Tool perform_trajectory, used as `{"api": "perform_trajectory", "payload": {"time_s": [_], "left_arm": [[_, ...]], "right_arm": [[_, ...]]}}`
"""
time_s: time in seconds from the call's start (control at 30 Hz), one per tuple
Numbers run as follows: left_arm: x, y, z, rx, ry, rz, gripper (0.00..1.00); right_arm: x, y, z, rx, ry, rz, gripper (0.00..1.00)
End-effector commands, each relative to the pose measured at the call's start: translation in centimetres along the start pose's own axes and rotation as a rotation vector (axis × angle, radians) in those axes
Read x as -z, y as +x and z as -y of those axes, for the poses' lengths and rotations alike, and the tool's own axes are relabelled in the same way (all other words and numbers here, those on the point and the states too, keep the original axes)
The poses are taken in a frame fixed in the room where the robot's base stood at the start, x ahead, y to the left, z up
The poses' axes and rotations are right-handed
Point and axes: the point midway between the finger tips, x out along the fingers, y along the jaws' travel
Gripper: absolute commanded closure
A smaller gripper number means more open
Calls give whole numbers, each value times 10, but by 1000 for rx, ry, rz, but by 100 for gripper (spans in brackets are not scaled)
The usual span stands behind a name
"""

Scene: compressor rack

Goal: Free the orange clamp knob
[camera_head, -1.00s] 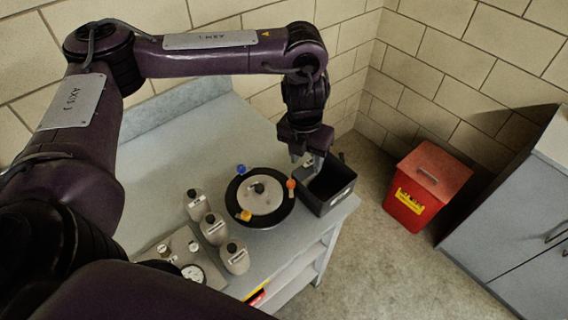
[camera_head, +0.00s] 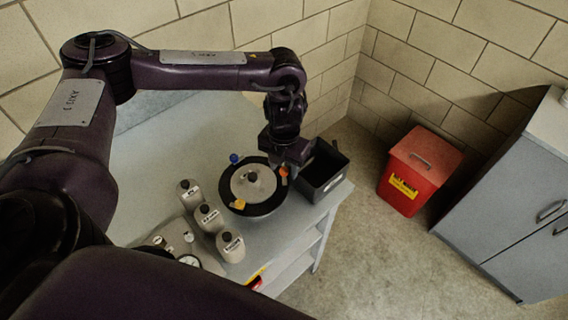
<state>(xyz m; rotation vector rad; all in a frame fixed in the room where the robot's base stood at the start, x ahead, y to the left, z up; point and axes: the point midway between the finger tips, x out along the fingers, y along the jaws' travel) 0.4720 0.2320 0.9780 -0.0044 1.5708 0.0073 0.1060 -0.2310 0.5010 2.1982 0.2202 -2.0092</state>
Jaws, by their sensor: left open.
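The orange clamp knob (camera_head: 284,171) sits at the right rim of a round black-edged plate (camera_head: 239,206) with a pale domed lid (camera_head: 251,184). A blue knob (camera_head: 234,158) is at its back left and a yellow knob (camera_head: 239,204) at its front. My left gripper (camera_head: 285,163) points down right at the orange knob, and its fingers partly hide the knob. The gripper is open; whether its fingers touch the knob is too small to tell. My right gripper is not in the picture.
A black open bin (camera_head: 326,178) stands close to the right of the plate, at the table's edge. Several grey labelled bottles (camera_head: 208,216) and a gauge unit (camera_head: 180,240) are at the front left. A red bin (camera_head: 419,172) and a grey cabinet (camera_head: 515,200) stand on the floor.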

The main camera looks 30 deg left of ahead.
Motion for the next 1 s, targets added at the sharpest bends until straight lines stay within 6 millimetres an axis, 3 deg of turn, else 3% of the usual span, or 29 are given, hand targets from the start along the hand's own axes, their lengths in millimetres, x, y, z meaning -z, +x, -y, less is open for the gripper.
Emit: {"api": "perform_trajectory", "payload": {"time_s": [0.07, 0.4, 0.7, 0.93, 0.97, 1.0], "left_arm": [[0, 0, 0, 0, 0, 0, 57], [0, 0, 0, 0, -1, 0, 100], [0, -1, 0, 1, -129, 1, 100], [-1, -1, 0, 1, -134, 2, 100], [-1, -1, 0, 1, -134, 3, 77], [-1, -1, 0, 1, -134, 3, 72]], "right_arm": [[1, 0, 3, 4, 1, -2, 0], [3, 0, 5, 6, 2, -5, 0], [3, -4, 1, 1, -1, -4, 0], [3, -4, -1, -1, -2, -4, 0], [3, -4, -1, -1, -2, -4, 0], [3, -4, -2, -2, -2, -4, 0]]}}
